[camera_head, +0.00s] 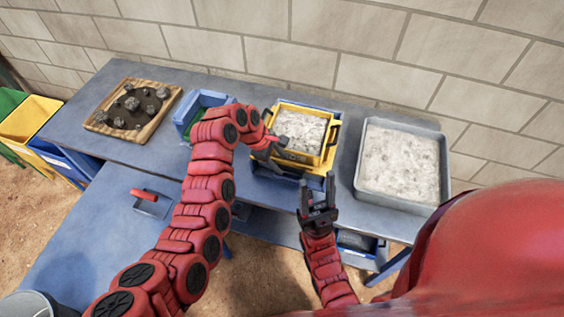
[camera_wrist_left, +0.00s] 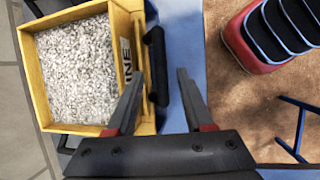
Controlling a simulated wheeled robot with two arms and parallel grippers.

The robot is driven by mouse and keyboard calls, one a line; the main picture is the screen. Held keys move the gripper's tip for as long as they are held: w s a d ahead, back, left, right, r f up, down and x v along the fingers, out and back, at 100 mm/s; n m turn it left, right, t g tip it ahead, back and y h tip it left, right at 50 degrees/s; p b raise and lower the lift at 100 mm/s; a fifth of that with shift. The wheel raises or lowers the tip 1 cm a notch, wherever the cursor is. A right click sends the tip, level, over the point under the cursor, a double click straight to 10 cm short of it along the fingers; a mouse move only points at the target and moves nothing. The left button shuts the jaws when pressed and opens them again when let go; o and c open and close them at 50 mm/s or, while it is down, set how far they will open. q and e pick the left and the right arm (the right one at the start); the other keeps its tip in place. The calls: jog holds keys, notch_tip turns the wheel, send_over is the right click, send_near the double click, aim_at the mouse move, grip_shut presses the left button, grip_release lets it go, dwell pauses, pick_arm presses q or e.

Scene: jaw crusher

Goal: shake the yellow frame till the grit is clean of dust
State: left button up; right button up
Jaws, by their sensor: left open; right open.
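The yellow frame (camera_head: 327,152) sits on a blue stand on the bench, with pale grey grit (camera_head: 300,130) inside it. In the left wrist view the yellow frame (camera_wrist_left: 40,80) is full of light grit (camera_wrist_left: 78,62), with a black handle (camera_wrist_left: 156,66) on its near side. My left gripper (camera_head: 277,160) is at the frame's front left; in the wrist view its open fingers (camera_wrist_left: 157,103) point toward the handle, which lies between them. Whether they touch it I cannot tell. My right gripper (camera_head: 317,186) is open and empty, in front of the frame's right side.
A grey tray (camera_head: 446,172) of pale material stands to the right. A blue bin (camera_head: 187,112) is left of the frame, and a wooden tray (camera_head: 153,128) of dark rocks lies further left. A block wall (camera_head: 400,50) closes the back.

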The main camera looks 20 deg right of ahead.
pick_arm(q)
jog(key=shift+x, duration=0.9)
grip_shut()
dwell(0.9)
